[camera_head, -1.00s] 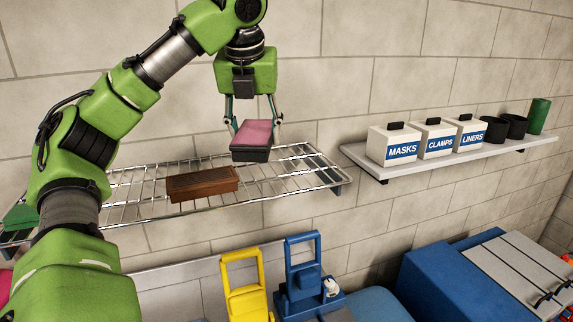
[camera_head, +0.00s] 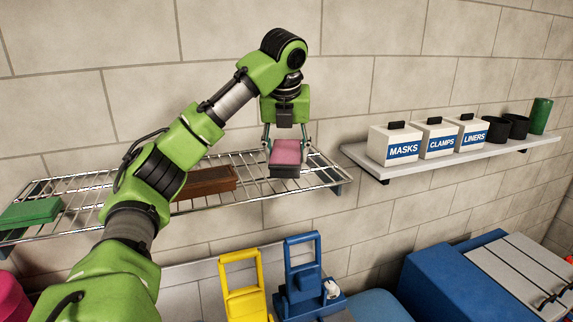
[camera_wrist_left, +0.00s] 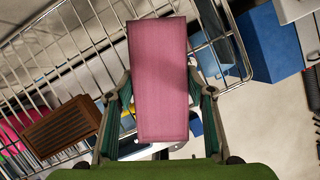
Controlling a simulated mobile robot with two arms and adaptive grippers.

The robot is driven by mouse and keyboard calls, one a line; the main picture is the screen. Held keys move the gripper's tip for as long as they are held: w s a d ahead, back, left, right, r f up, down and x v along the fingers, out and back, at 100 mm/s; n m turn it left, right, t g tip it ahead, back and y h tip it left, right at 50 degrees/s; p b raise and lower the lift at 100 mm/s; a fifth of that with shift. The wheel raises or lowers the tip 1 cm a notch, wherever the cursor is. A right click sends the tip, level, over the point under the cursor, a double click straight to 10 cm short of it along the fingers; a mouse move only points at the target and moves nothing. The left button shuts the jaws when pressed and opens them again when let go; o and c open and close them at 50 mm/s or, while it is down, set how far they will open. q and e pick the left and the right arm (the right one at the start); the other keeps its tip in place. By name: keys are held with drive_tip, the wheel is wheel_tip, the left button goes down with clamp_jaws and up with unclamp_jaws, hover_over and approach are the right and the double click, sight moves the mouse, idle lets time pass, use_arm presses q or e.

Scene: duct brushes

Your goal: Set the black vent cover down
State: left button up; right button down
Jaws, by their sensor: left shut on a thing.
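My left gripper (camera_head: 286,143) is shut on a flat box-like piece, the black vent cover (camera_head: 284,171), with a pink top face and dark sides. It is at the right end of the wire rack (camera_head: 325,178). In the left wrist view the pink face of the cover (camera_wrist_left: 160,75) fills the middle between the two fingers, with the rack wires behind it. I cannot tell whether the cover touches the rack. My right gripper is not in view.
A brown slatted cover (camera_head: 207,181) lies mid-rack, partly behind my arm, and a green one (camera_head: 30,212) at the left end. A wall shelf (camera_head: 460,152) with labelled white boxes (camera_head: 395,146) stands right. Yellow (camera_head: 245,300) and blue (camera_head: 305,285) items stand below.

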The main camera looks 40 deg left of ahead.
use_arm(q)
wheel_tip(320, 180, down, 2)
drive_tip(key=shift+f+p, duration=0.1)
drive_tip(key=shift+p, duration=0.65)
drive_tip(key=shift+f, duration=0.4)
drive_tip(key=o, duration=1.4)
drive_tip(key=shift+d, duration=0.1)
drive_tip(key=shift+o, duration=0.2)
drive_tip(key=shift+s+r, duration=0.1)
drive_tip(key=shift+r, duration=0.2)
drive_tip(key=v, duration=1.1)
drive_tip(key=shift+s+d+r, duration=0.1)
drive_tip(key=shift+d+r, duration=0.05)
drive_tip(key=shift+r, duration=0.05)
